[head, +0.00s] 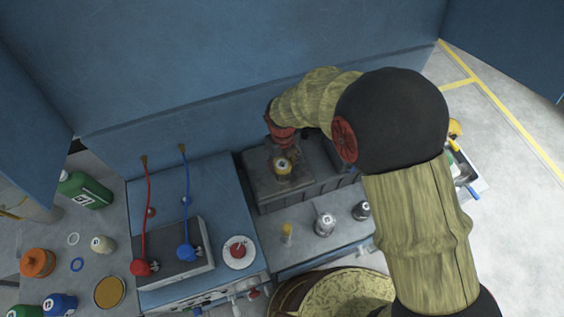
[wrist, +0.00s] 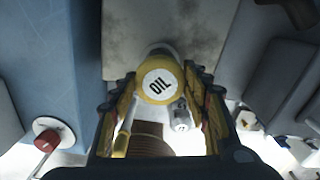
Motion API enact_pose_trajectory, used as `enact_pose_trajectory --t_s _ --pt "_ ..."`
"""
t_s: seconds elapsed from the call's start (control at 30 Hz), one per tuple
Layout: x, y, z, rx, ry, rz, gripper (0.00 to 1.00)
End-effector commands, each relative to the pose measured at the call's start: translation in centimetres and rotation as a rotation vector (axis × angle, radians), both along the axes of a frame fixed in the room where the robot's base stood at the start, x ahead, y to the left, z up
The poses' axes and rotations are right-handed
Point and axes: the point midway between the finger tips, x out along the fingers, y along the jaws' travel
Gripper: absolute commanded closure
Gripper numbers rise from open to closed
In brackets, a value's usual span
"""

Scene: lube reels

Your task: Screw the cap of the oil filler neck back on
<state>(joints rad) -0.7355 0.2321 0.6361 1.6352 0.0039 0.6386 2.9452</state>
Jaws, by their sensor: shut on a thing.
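The yellow cap with a white "OIL" label (wrist: 160,84) is between the fingertips of my gripper (wrist: 160,76) in the wrist view. My gripper is shut on it. In the head view the cap (head: 283,168) shows just below my gripper (head: 285,158), over the dark grey engine-like block (head: 262,188). A pale round rim, perhaps the oil filler neck (wrist: 158,48), peeks out behind the cap in the wrist view. The cap hides most of it, and I cannot tell whether the cap touches it.
A blue cabinet (head: 203,188) with red and blue hoses stands left of the block. Small bottles (head: 325,224) stand on the front ledge. A blue wall (head: 200,60) rises close behind.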

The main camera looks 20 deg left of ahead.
Motion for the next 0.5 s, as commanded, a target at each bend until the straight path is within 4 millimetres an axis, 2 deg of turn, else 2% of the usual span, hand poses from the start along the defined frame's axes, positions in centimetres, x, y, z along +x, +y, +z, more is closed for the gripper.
enact_pose_trajectory --t_s 0.23,0.27,0.5 --pt "0.03 0.02 -0.01 0.001 -0.001 -0.014 0.82" --pt "0.03 0.02 -0.01 0.001 -0.001 -0.014 0.53" --pt "0.01 0.00 -0.02 0.000 0.000 -0.012 0.39"
